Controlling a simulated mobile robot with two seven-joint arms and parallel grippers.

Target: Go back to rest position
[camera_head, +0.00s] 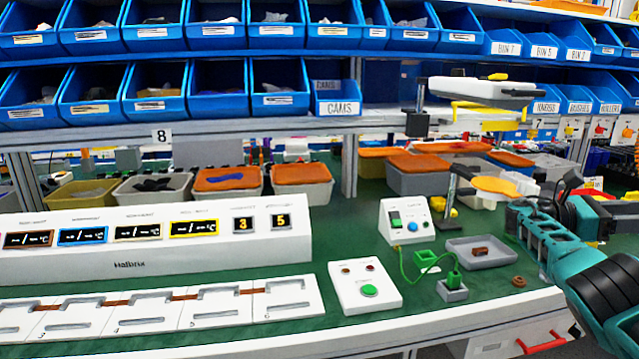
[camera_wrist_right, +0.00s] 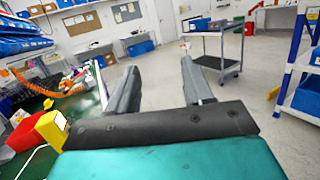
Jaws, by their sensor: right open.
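My right arm enters the head view from the right, teal and black, over the right end of the green workbench (camera_head: 340,240). Its gripper is partly hidden by the arm there. In the right wrist view my right gripper (camera_wrist_right: 159,64) has its two grey fingers spread apart with nothing between them. It points out over the room floor. A white box with a green switch and a blue knob (camera_head: 412,226) stands on the bench, left of the arm and apart from it. My left gripper is not in view.
A grey tray (camera_head: 483,253) and a white button box (camera_head: 364,287) are on the bench near the arm. A long white display panel (camera_head: 150,250) stands at left. Blue bins (camera_head: 220,90) line the shelves behind. A grey cart (camera_wrist_right: 215,45) stands on open floor.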

